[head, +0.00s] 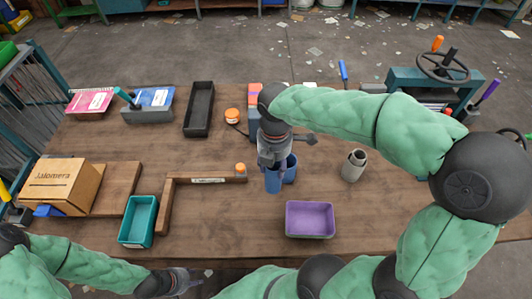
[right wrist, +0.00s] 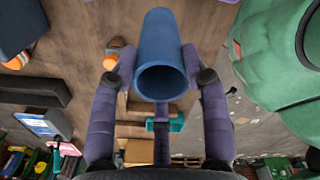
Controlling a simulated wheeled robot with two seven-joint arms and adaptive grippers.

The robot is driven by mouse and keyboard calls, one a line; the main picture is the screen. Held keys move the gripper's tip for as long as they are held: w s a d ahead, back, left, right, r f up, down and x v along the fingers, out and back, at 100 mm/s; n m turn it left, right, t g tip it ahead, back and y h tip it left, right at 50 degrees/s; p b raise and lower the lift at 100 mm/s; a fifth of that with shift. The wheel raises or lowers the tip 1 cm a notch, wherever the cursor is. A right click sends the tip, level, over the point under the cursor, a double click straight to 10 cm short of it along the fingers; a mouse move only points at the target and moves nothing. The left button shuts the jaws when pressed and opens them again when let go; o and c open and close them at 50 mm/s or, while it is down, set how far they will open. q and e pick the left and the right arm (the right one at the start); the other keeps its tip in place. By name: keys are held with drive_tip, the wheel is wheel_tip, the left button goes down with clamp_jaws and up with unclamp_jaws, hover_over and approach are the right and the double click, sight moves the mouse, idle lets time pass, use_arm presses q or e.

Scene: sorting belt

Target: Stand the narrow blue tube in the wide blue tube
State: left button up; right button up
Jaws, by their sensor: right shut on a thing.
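My right gripper (head: 272,162) is shut on a blue tube, which I take to be the narrow blue tube (head: 273,181). In the right wrist view the narrow blue tube (right wrist: 162,45) sits between the two fingers, with its round open end toward the camera. A second blue tube, seemingly the wide blue tube (head: 291,169), shows just right of the held one in the head view, partly hidden by it and the gripper. I cannot tell whether the tubes touch. My left gripper (head: 183,281) is low at the table's front edge, away from the tubes; its finger opening is unclear.
A purple tray (head: 310,232) lies in front of the tubes. A grey-beige cup with something in it (head: 353,166) stands to the right. An orange-lidded jar (head: 232,116) stands behind.

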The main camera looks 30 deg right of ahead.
drive_tip(key=shift+s+r, duration=0.4)
drive_tip(key=shift+s, duration=0.2)
drive_tip(key=shift+w+d+r, duration=0.1)
drive_tip(key=shift+d+r, duration=0.1)
drive_tip(key=shift+r, duration=0.05)
drive_tip(key=w+d+r+m+p, duration=0.3)
drive_tip(key=w+d+r+m, duration=0.2)
drive_tip(key=w+d, duration=0.4)
drive_tip(key=f+b, duration=0.1)
drive_tip(key=f, duration=0.5)
drive_tip(key=d+f+b, duration=0.1)
drive_tip(key=f+b, duration=0.1)
drive_tip(key=f, duration=0.3)
drive_tip(key=s+f+b, duration=0.1)
drive_tip(key=f+b, duration=0.1)
drive_tip(key=f, duration=0.4)
drive_tip(key=shift+d+f, duration=0.2)
drive_tip(key=shift+f, duration=0.35)
drive_tip(key=o, duration=0.9)
